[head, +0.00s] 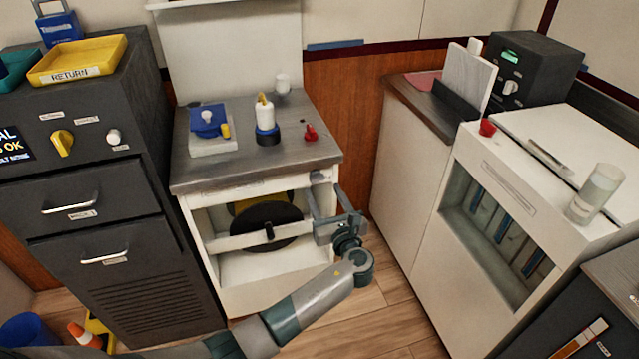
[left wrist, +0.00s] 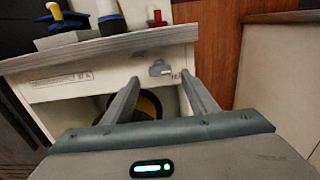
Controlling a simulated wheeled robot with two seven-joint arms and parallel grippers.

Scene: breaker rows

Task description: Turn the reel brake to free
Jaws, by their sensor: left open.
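The white reel cabinet (head: 232,292) stands in the middle, with a dark round reel (head: 266,218) inside its open front. A small grey knob (head: 319,177), which looks like the reel brake, sits on the front rail at the upper right. In the left wrist view the knob (left wrist: 160,68) shows beyond and between the fingertips, with small labels near it that I cannot read. My left gripper (head: 325,189) is open and empty in front of the rail's right end, apart from the knob as far as I can tell. My right gripper is not in view.
A white crossbar (head: 234,240) with a black piece spans the opening. The grey cabinet top (head: 250,165) carries a blue device, a bottle and a red knob. A dark drawer unit (head: 105,240) stands left, a white counter (head: 410,190) right. Wooden floor shows between.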

